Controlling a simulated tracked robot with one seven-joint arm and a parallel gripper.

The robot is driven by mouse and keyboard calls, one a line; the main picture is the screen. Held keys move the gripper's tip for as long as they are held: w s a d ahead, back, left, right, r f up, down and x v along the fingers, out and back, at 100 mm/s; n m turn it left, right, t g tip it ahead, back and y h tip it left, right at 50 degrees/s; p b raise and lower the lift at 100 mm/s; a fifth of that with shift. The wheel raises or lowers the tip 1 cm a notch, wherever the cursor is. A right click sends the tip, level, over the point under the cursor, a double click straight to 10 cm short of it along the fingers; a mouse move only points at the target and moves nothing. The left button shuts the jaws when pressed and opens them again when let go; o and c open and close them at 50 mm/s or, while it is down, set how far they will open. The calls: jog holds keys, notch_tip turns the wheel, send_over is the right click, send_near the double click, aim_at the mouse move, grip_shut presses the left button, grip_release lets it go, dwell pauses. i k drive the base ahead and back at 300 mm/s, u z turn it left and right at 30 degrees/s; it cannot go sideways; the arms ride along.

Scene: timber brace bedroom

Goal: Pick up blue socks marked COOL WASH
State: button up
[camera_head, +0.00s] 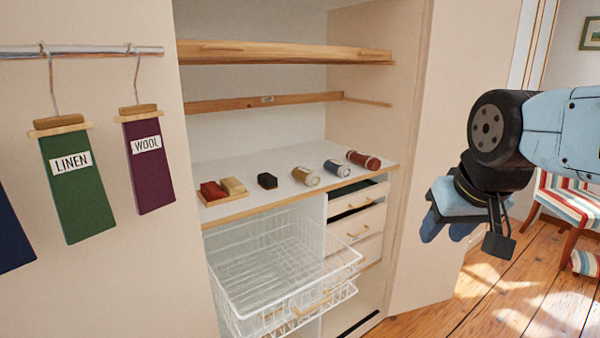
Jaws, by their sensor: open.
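A small blue roll (337,168) with a pale band lies on the white wardrobe shelf (285,169), between a tan roll (306,176) and a red-brown roll (363,160). It looks like the blue socks, but any writing on its band is too small to read. My gripper (447,232) hangs in front of the wardrobe's right side panel, to the right of the blue roll and lower in the picture. It is open and well apart from the shelf items. Nothing shows between its blue fingers.
A dark block (267,181) and a wooden tray (237,196) with red and tan pieces share the shelf. A white wire basket (285,270) juts out below; drawers (357,222) stand beside it. A wooden board (290,53) crosses above. A striped chair (570,205) stands at right.

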aim_at(339, 168)
jog(key=u, duration=0.5)
jog(key=i, duration=1)
jog(key=z, duration=0.05)
